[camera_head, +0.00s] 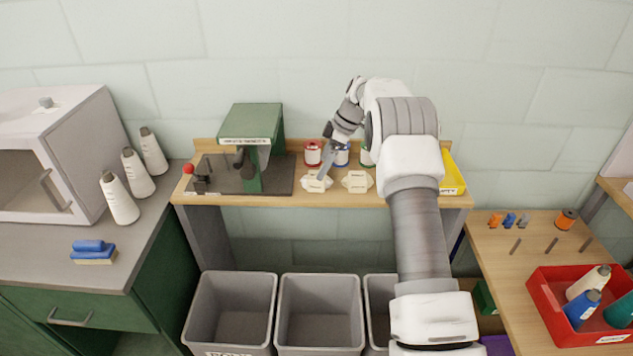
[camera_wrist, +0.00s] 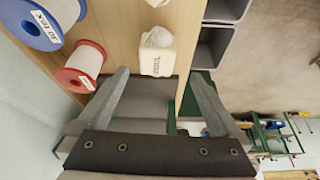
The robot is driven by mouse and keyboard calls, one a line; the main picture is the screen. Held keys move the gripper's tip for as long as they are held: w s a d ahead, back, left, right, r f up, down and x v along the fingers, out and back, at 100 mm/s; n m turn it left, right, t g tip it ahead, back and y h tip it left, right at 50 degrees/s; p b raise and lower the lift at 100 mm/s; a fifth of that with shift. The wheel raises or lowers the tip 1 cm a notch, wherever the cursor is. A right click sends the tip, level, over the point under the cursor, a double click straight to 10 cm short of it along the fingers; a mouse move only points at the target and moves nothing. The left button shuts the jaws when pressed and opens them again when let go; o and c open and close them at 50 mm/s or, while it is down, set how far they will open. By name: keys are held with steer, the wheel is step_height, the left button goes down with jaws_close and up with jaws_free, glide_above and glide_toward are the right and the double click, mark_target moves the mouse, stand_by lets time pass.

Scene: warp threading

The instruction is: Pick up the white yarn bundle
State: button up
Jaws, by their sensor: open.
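A white yarn bundle (camera_head: 313,183) with a paper label lies on the wooden shelf, in front of the red-rimmed spool. It also shows in the wrist view (camera_wrist: 157,56), just ahead of the fingertips and roughly centred between them. My gripper (camera_head: 322,178) is open and empty, angled down at this left bundle. In the wrist view its two fingers (camera_wrist: 159,74) stand wide apart. Part of the bundle is hidden by the gripper in the head view. A second white bundle (camera_head: 357,181) lies to its right; the wrist view shows only its edge (camera_wrist: 157,3).
A red-rimmed spool (camera_wrist: 86,66) and a blue-rimmed spool (camera_wrist: 45,20) stand behind the bundles. A green machine (camera_head: 250,145) stands left on the shelf, and a yellow box (camera_head: 453,175) right. Grey bins (camera_head: 320,310) stand below the shelf front.

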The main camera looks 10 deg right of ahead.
steer(key=shift+d+x, duration=0.15)
steer(key=shift+x, duration=0.95)
steer(key=shift+d+x, duration=0.15)
steer(key=shift+x, duration=0.95)
steer(key=shift+d+x, duration=0.2)
steer(key=shift+x, duration=0.9)
steer(key=shift+w+f, duration=0.15)
steer(key=c, duration=1.4)
steer(key=shift+r, duration=0.4)
step_height(320, 180, up, 4)
steer(key=shift+d+f, duration=0.15)
steer(key=shift+f, duration=0.05)
steer(key=s+d+r, duration=0.1)
steer(key=d+r, duration=0.1)
steer(key=d, duration=0.1)
steer(key=s+d+r, duration=0.1)
steer(key=d+r, duration=0.1)
steer(key=d, duration=0.2)
steer(key=s+d+r, duration=0.1)
steer(key=d+r, duration=0.1)
steer(key=d, duration=0.2)
steer(key=shift+r, duration=0.3)
